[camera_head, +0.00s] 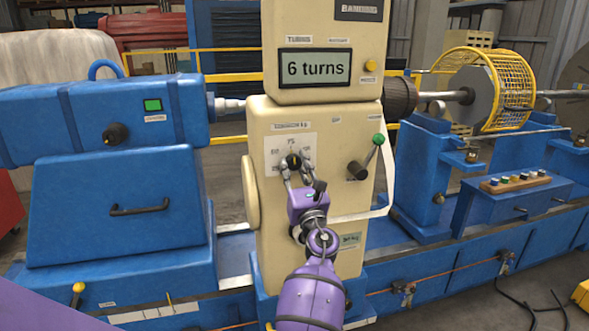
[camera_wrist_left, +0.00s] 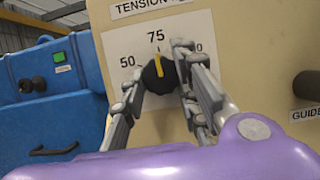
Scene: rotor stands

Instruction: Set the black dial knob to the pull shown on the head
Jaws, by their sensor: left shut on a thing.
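The black dial knob (camera_wrist_left: 158,74) sits on a white scale plate (camera_wrist_left: 130,42) under a "TENSION" label on the cream machine column. Its yellow pointer mark points up, close to the 75; a 50 stands at left and a partly covered number at right. In the head view the knob (camera_head: 293,161) is small. My left gripper (camera_head: 295,168) is shut on the knob, one finger on each side, as the left wrist view also shows. The display (camera_head: 315,68) on the column's head reads "6 turns"; I see no pull value on it. My right gripper is not in view.
A lever with a green ball (camera_head: 377,140) stands out from the column right of the knob. A cream handwheel (camera_head: 250,192) is on its left side. A blue housing (camera_head: 105,115) stands at left; a yellow cage (camera_head: 490,88) is at right.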

